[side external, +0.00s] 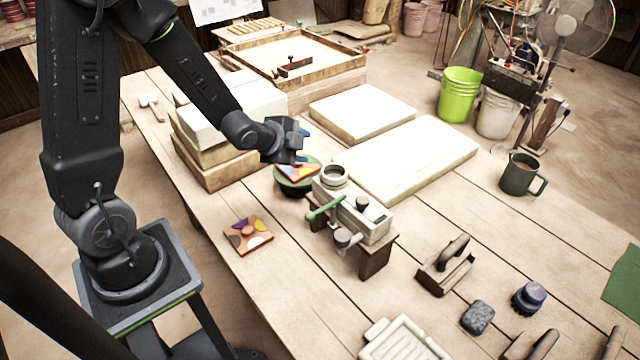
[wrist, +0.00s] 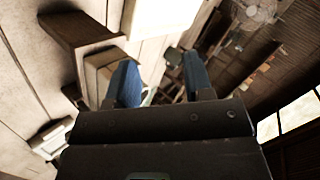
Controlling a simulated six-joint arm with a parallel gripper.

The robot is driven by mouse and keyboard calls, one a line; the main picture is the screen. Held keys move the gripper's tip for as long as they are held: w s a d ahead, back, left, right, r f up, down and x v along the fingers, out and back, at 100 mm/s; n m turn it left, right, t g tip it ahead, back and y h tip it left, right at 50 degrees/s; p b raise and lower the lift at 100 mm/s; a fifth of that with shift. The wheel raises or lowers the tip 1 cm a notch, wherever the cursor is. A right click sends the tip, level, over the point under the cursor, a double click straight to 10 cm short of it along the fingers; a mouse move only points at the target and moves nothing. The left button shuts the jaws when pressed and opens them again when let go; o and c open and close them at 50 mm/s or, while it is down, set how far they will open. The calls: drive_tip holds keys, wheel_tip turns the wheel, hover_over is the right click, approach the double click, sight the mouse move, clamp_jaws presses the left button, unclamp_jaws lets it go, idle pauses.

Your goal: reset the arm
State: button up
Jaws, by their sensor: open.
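My gripper (side external: 302,146) is above the table, just behind and above the round green stand (side external: 295,186) with a colourful patterned tile (side external: 299,172) on it. In the wrist view, the two blue fingers of my gripper (wrist: 160,82) stand apart with nothing held between them. The tile press (side external: 352,212), a pale block with a green lever and a round ring on top, stands on the table just right of the green stand. A second patterned tile (side external: 248,235) lies flat on the table, left of the press.
Pale slabs (side external: 362,110) lie behind the press, and stacked blocks (side external: 215,160) stand left of my gripper. A dark mug (side external: 518,175), a wooden-handled tool (side external: 446,268), a grey stone (side external: 477,317) and a dark blue knob (side external: 528,297) stand to the right. The table's front left is mostly clear.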

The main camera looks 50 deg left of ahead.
drive_tip(key=s+d+r+n+g, duration=0.1)
drive_tip(key=s+d+r+n, duration=0.2)
drive_tip(key=s+r+n, duration=0.1)
drive_tip(key=s+d+r+n+g+h, duration=0.1)
drive_tip(key=s+d+r+n+g, duration=0.1)
drive_tip(key=s+r, duration=0.4)
drive_tip(key=s+d+r+n+g, duration=0.1)
drive_tip(key=s+d+r+n, duration=0.4)
drive_tip(key=s, duration=0.5)
drive_tip(key=shift+r+n+g, duration=0.3)
drive_tip(key=shift+r, duration=0.25)
